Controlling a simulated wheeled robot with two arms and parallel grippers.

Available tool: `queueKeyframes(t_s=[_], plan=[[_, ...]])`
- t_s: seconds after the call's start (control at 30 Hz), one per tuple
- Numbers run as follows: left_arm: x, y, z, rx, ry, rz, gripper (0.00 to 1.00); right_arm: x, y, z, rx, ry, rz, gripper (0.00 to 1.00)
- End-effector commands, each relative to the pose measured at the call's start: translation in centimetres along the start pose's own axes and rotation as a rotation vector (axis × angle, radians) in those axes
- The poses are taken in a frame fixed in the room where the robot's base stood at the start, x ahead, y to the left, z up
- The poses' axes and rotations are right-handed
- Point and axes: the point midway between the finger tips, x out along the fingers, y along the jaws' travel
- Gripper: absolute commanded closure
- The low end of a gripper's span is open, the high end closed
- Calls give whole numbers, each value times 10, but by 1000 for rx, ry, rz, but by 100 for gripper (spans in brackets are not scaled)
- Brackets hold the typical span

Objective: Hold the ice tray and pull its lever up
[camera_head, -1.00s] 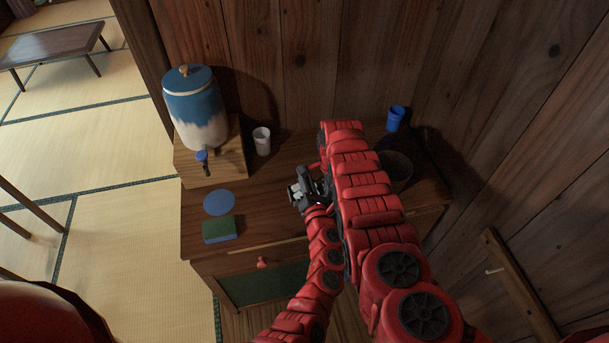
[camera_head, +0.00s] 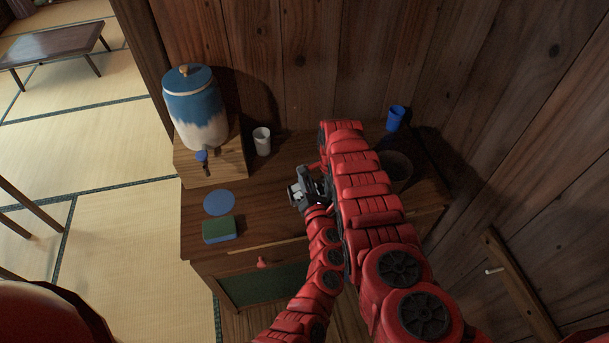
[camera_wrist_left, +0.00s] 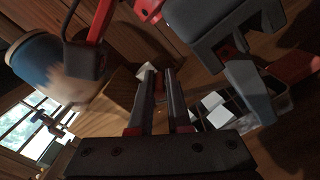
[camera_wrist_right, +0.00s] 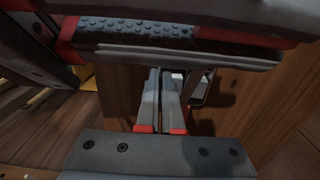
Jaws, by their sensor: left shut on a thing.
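The ice tray (camera_wrist_left: 228,104) is dark with white cubes in it, right of my left fingers in the left wrist view. In the head view only a small pale patch shows beside the grippers. My left gripper (camera_wrist_left: 162,80) is shut on the tray; the exact contact is not clear. My right gripper (camera_head: 308,186) is close by at the tray, and grey parts of it show above the tray in the left wrist view. In the right wrist view its fingers (camera_wrist_right: 162,80) are close together, and what lies between them is unclear. The lever cannot be made out.
A blue and white dispenser (camera_head: 195,112) stands on a wooden box (camera_head: 228,162) at the cabinet's left. A white cup (camera_head: 262,141), blue cup (camera_head: 396,118), dark bowl (camera_head: 398,168), blue disc (camera_head: 219,203) and green-topped sponge (camera_head: 219,230) are on the cabinet top. A wooden wall is behind.

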Motion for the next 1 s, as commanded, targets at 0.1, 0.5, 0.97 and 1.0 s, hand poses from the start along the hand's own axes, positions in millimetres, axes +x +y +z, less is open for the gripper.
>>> queueKeyframes(t_s=[0.1,0.5,0.97,1.0], plan=[[0,0,1,0,1,-1,100,0,0,0,0,0,1,100],[0,-3,23,1,-1,-2,100,0,0,1,-1,-1,1,100],[0,-2,23,0,0,-1,53,0,0,0,0,-1,0,100],[0,-2,23,0,0,-1,53,0,0,0,0,-1,0,100]])
